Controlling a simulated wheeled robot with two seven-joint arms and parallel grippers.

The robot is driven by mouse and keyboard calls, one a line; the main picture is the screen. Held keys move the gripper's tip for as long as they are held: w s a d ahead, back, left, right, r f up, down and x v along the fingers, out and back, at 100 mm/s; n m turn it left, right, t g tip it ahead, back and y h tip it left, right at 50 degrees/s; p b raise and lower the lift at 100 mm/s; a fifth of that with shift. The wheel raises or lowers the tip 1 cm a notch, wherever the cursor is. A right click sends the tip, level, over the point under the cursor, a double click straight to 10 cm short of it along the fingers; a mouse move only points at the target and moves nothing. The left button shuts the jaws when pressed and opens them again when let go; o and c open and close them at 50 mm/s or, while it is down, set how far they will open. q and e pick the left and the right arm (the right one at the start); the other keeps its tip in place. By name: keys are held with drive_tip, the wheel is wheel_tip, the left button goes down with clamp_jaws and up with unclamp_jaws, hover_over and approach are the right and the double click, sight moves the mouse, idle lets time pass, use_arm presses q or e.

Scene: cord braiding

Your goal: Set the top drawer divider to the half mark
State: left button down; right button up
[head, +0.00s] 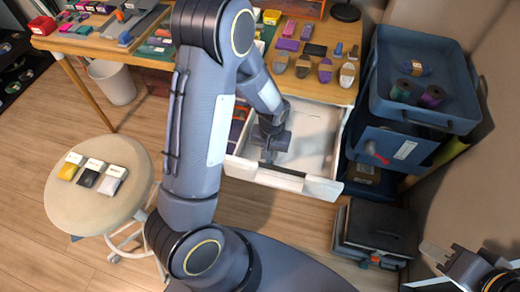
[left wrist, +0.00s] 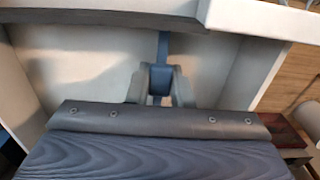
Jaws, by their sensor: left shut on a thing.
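The white top drawer (head: 312,181) stands pulled out below the table. My left arm reaches down into it. My left gripper (head: 270,150) is low inside the drawer, and its fingertips are hard to make out in the head view. In the left wrist view my left gripper (left wrist: 161,88) is shut on a blue piece, apparently the divider (left wrist: 163,48), a narrow strip running toward the drawer wall. Most of the divider is hidden, and I cannot make out a half mark. My right gripper (head: 428,267) is at the lower right, with fingers apart and empty, away from the drawer.
A blue bin (head: 425,110) with spools stands right of the drawer, and a dark case (head: 375,230) lies on the floor. A round stool (head: 70,205) with several packets is at the left. The wooden table (head: 60,42) carries many small items.

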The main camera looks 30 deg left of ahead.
use_arm(q)
drive_tip(key=d, duration=0.2)
drive_tip(key=w+d, duration=0.1)
drive_tip(key=d, duration=0.2)
drive_tip(key=shift+w, duration=0.1)
drive_tip(key=c, duration=1.3)
unclamp_jaws()
drive_tip(key=shift+r+p, duration=0.6)
drive_tip(key=shift+r, duration=3.3)
